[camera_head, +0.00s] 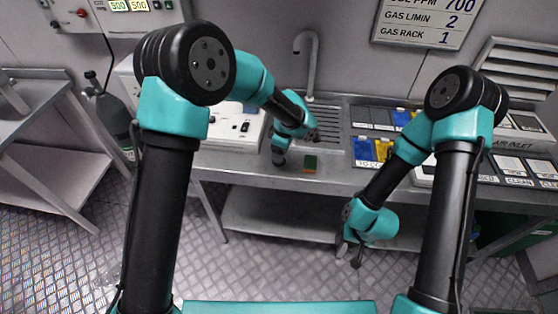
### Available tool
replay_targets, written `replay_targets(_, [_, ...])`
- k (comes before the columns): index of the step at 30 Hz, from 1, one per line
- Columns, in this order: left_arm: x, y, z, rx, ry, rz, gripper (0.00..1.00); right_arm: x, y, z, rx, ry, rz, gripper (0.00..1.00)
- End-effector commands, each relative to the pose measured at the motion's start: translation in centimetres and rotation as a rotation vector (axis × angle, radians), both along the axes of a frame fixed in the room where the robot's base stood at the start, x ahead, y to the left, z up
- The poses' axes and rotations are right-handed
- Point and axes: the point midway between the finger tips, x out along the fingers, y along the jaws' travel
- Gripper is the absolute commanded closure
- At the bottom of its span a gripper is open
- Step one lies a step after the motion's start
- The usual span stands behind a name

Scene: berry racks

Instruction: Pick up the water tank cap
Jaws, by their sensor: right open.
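I cannot make out the water tank cap with certainty. My left arm reaches over the steel counter (335,183), and its wrist is beside the sink area. The left gripper's fingers are too small and too hidden to read. My right gripper (350,253) hangs in front of the counter's front edge, below its top, pointing down. It is open with nothing seen between its fingers.
Blue and yellow items (373,151) are in racks at right. A lower shelf (290,215) runs underneath.

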Motion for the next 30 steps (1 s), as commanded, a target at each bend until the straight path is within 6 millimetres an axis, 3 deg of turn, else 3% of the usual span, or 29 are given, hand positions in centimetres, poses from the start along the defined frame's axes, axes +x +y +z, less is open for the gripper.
replay_targets(13, [0.0,0.1,-0.6,-0.001,0.000,0.000,0.30,0.0,0.0,0.0,0.000,0.000,0.000,0.57])
replay_targets(24, [0.3,0.8,-5.0,0.001,0.002,-0.001,0.30,0.0,0.0,0.0,0.000,0.000,0.000,0.57])
replay_targets(30, [0.3,0.8,-5.5,-0.001,-0.001,0.001,0.30,0.0,0.0,0.0,0.000,0.000,0.000,0.57])
